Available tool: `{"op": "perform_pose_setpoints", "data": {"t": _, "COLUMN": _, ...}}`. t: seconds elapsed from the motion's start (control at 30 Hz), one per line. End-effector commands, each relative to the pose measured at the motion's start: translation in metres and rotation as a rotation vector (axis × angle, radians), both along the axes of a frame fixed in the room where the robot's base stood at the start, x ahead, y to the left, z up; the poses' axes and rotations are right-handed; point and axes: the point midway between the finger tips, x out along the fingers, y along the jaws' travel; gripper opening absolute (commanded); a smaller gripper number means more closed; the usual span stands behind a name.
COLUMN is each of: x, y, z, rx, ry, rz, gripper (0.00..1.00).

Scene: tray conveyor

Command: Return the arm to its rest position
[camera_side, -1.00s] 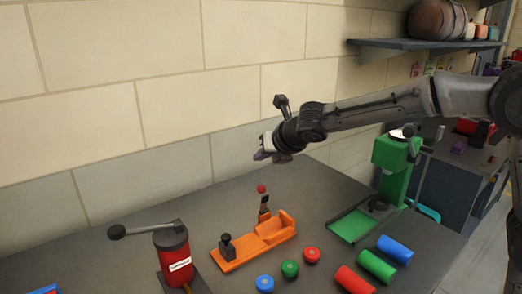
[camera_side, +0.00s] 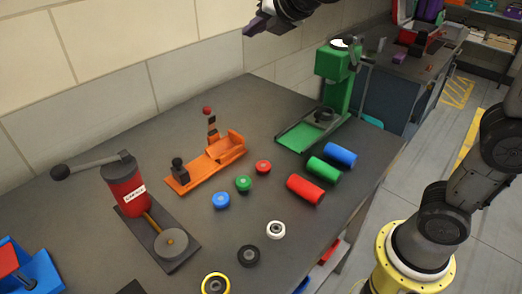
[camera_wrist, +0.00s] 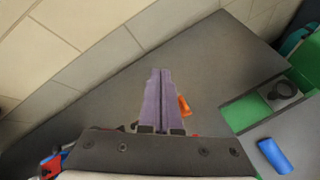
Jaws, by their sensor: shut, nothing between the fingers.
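My gripper (camera_side: 257,27) shows at the top edge of the side view, high above the bench near the wall. Most of my arm above it is out of that frame. In the wrist view my gripper (camera_wrist: 163,76) has its two purple fingers side by side, shut with nothing between them. The grey bench (camera_side: 330,222) lies well below the fingers, and no object touches them.
On the bench stand a red lever machine (camera_side: 122,190), an orange fixture (camera_side: 205,165) and a green press (camera_side: 334,75). Red, green and blue cylinders (camera_side: 305,190) and several coloured round pieces (camera_side: 243,184) lie at the front. The air around my gripper looks clear.

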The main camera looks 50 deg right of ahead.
Motion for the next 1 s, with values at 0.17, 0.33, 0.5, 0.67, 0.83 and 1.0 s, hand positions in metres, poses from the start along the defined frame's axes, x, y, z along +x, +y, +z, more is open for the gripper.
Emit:
{"op": "perform_pose_setpoints", "data": {"t": 0.17, "x": -0.092, "y": -0.034, "z": -0.004, "rx": 0.381, "ry": -0.02, "rz": -0.304, "gripper": 0.0}}
{"op": "perform_pose_setpoints", "data": {"t": 0.33, "x": -0.175, "y": -0.045, "z": -0.04, "rx": 0.819, "ry": -0.015, "rz": -0.661, "gripper": 0.0}}
{"op": "perform_pose_setpoints", "data": {"t": 0.5, "x": -0.238, "y": -0.039, "z": -0.086, "rx": 1.213, "ry": 0.009, "rz": -1.031, "gripper": 0.0}}
{"op": "perform_pose_setpoints", "data": {"t": 0.67, "x": -0.279, "y": -0.025, "z": -0.127, "rx": 1.501, "ry": 0.048, "rz": -1.393, "gripper": 0.0}}
{"op": "perform_pose_setpoints", "data": {"t": 0.83, "x": -0.298, "y": -0.015, "z": -0.151, "rx": 1.66, "ry": 0.064, "rz": -1.696, "gripper": 0.0}}
{"op": "perform_pose_setpoints", "data": {"t": 1.0, "x": -0.3, "y": -0.014, "z": -0.151, "rx": 1.728, "ry": 0.035, "rz": -1.804, "gripper": 0.0}}
